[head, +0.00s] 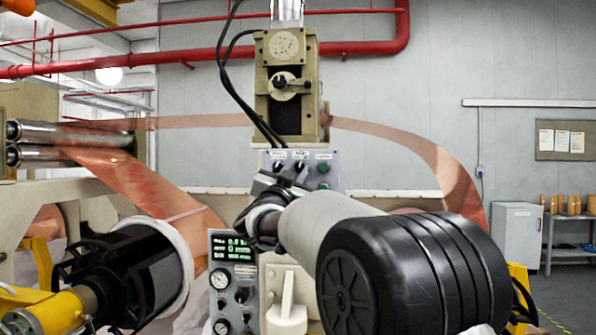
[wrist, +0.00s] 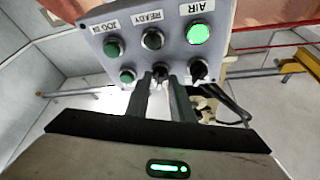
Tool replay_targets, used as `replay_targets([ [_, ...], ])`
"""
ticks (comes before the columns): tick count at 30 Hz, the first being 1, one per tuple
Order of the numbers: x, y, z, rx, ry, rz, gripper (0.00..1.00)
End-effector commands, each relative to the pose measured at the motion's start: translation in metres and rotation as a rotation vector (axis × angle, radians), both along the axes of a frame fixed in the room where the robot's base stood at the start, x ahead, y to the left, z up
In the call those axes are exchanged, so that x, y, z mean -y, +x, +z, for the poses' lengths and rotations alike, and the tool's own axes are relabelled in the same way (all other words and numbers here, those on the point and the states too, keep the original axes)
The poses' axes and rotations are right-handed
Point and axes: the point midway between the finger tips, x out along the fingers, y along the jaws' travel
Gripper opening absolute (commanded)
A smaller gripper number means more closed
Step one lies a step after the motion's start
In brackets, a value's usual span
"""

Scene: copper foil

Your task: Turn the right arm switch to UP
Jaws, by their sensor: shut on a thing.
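The control panel (head: 331,159) stands on the machine in the head view, with two black knobs in its top row. The wrist view shows the same panel (wrist: 175,56) from close by, upside down. My gripper (wrist: 160,79) is shut on a small black switch knob (wrist: 160,70) in the middle of the panel's edge row; it appears to be the right one of the two black knobs. The fingers cover part of the knob, and its UP or DOWN setting cannot be read. In the head view my arm hides the lower panel and most of the gripper.
Beside the held knob are another black knob (wrist: 197,68) and a green button (wrist: 127,76). A lit green button (wrist: 198,33) is further along the panel. Copper foil (head: 140,185) runs over rollers at left. A gauge panel (head: 232,280) stands below.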

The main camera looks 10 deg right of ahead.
Motion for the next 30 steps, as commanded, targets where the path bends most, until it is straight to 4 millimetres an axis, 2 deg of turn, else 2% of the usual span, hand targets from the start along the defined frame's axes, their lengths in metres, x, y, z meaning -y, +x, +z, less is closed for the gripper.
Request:
replay_targets([
  [12, -0.0020, 0.0010, -0.0008, 0.052, 0.168, 0.001, 0.00],
  [28, -0.0016, 0.0009, -0.0008, 0.058, 0.188, 0.001, 0.00],
  [29, -0.0016, 0.0008, -0.0009, 0.058, 0.188, 0.001, 0.26],
  [30, -0.0016, 0.0008, -0.0007, 0.059, 0.187, 0.001, 0.26],
])
